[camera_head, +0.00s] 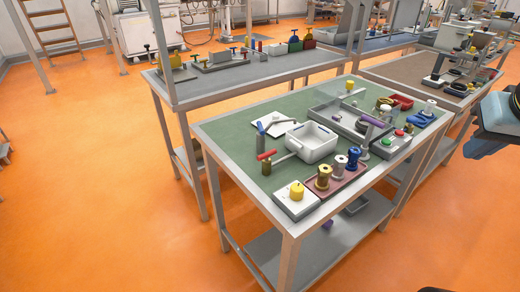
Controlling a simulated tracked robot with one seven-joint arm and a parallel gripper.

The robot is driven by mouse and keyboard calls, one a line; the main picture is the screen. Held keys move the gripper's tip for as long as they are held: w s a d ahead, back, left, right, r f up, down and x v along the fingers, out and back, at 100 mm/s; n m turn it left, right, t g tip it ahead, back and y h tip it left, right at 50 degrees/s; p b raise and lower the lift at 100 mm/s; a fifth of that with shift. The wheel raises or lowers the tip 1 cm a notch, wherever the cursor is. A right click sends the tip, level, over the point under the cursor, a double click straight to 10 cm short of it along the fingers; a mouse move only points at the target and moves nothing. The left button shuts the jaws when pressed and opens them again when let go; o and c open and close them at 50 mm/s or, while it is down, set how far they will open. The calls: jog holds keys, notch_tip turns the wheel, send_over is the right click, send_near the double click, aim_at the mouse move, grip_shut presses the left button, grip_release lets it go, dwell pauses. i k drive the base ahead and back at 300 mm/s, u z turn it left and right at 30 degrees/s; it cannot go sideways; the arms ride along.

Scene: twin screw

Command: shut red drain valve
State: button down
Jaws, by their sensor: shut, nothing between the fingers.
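The red drain valve (266,156) is near the left edge of the green-topped table. Its short red handle sits on a grey body, and a thin pipe runs from it toward the white tub (322,151). The handle looks roughly crosswise to that pipe, but it is too small to be sure. A dark grey and blue part of my arm (497,120) shows at the right edge, far from the valve. My gripper fingers do not show.
A grey tray (349,121) lies behind the tub. The green top left of the valve (225,128) is clear.

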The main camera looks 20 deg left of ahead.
aim_at(265, 156)
jog(key=u, duration=1.05)
jog(key=k, duration=1.2)
jog(key=u, duration=0.2)
jog(key=i, duration=1)
jog(key=z, duration=0.1)
